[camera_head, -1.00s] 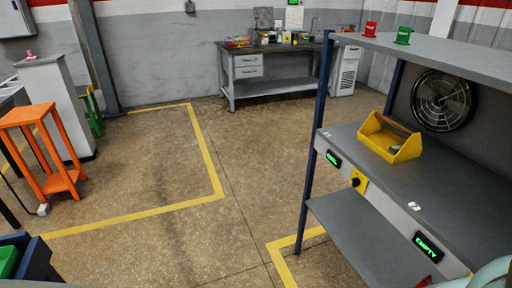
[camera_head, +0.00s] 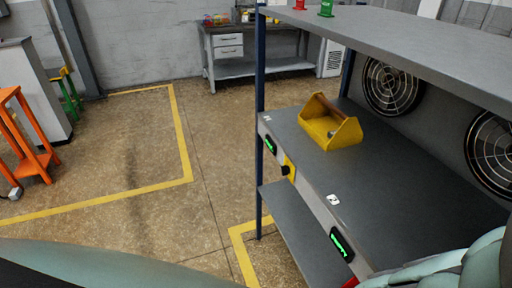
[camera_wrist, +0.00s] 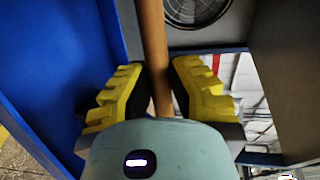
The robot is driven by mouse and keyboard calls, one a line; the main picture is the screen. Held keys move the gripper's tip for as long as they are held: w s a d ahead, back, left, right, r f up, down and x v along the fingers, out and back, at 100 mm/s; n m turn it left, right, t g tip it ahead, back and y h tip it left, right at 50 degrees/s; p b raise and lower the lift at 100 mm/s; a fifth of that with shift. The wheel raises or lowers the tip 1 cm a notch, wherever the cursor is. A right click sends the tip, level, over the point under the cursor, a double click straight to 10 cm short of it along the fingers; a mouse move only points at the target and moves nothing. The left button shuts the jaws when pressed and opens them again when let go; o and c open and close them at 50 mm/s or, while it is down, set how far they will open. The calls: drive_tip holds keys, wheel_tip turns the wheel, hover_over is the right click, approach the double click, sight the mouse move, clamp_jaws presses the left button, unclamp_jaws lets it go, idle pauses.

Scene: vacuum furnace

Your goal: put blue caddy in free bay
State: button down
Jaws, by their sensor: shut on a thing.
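In the wrist view, my gripper (camera_wrist: 163,88) is shut on a round wooden handle (camera_wrist: 153,40), with a yellow ridged finger on each side. The blue caddy (camera_wrist: 65,60) shows as a large blue wall to the left of the handle; the rest of it is out of view. In the head view, the shelf unit's middle deck (camera_head: 400,185) holds a yellow caddy (camera_head: 330,127) in its far left bay. The deck to the right of it is bare, with a "2" label (camera_head: 333,199) and a green-lit display (camera_head: 342,243) on its front edge. My gripper and the blue caddy are outside the head view.
The upper shelf (camera_head: 400,35) overhangs the deck, with a blue post (camera_head: 260,110) at the left end. Fans (camera_head: 393,85) sit behind. A lower shelf (camera_head: 300,235) is bare. An orange stool (camera_head: 25,140) stands left; the floor between is clear.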

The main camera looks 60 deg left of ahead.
drive_tip(key=s+d+f+p+x, duration=0.1)
drive_tip(key=d+p+x, duration=0.1)
drive_tip(key=x, duration=1.4)
drive_tip(key=shift+s+d+f+p, duration=0.15)
drive_tip(key=shift+d+f+p, duration=0.05)
drive_tip(key=shift+p, duration=0.15)
drive_tip(key=shift+f, duration=0.1)
drive_tip(key=c, duration=1)
unclamp_jaws()
